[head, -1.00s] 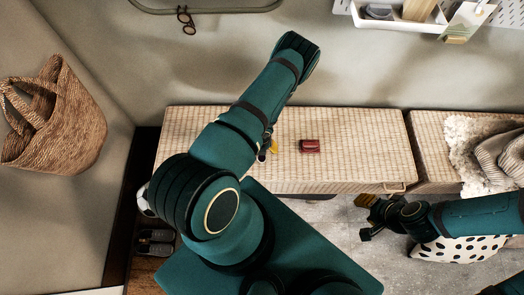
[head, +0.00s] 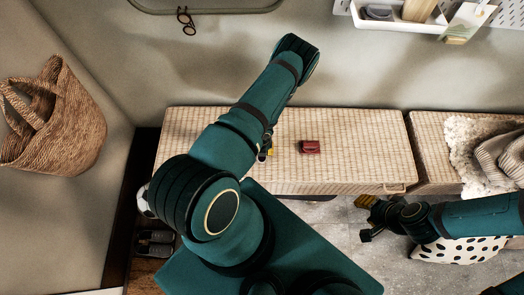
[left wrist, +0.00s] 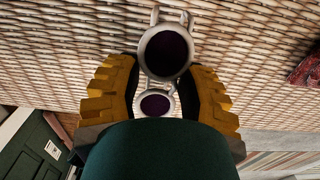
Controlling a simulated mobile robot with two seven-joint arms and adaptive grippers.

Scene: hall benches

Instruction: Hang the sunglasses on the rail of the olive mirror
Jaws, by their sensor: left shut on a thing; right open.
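The sunglasses (left wrist: 166,52), with a pale frame and dark purple lenses, are between the yellow fingers of my left gripper (left wrist: 160,98) in the left wrist view. The gripper is shut on them, low over the woven bench top. In the head view my left gripper (head: 265,152) is mostly hidden by my arm, and the sunglasses cannot be made out. The lower edge of the olive mirror (head: 240,9) shows at the top left of the head view. My right gripper (head: 366,217) is open and empty in front of the bench.
Dark glasses (head: 186,20) hang at the mirror's lower edge. A red purse (head: 310,147) lies on the woven bench (head: 360,150), right of my left gripper. A wicker basket (head: 60,120) is at left, a white wall tray (head: 400,24) at upper right. The wall between is bare.

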